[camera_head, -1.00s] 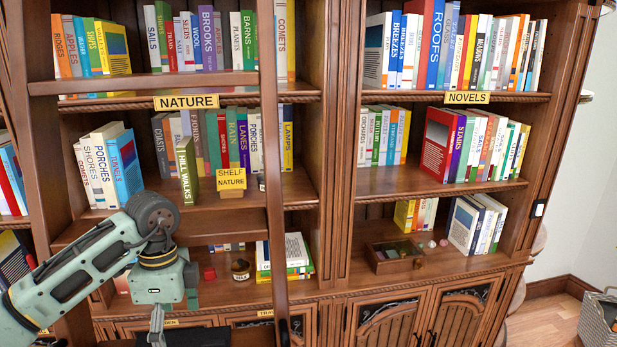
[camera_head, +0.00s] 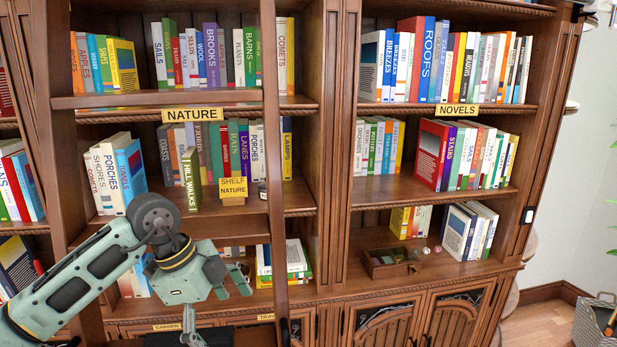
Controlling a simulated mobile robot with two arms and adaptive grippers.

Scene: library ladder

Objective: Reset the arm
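My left arm comes in from the lower left. My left gripper (camera_head: 215,307) is in front of the lower shelves on the left, below the book "Hill Walks" (camera_head: 191,180). Its fingers look spread apart, with nothing seen between them. One finger points right and the other points down. My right gripper does not show clearly; only a small grey-green part, which I cannot identify, is at the top right corner.
A ladder with an upright rail (camera_head: 275,200) stands close before the bookcase, near my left gripper. Shelves labelled Nature (camera_head: 195,114) and Novels (camera_head: 456,110) hold books. A small open wooden box (camera_head: 390,268) is lower right. A basket (camera_head: 597,322) stands on the floor.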

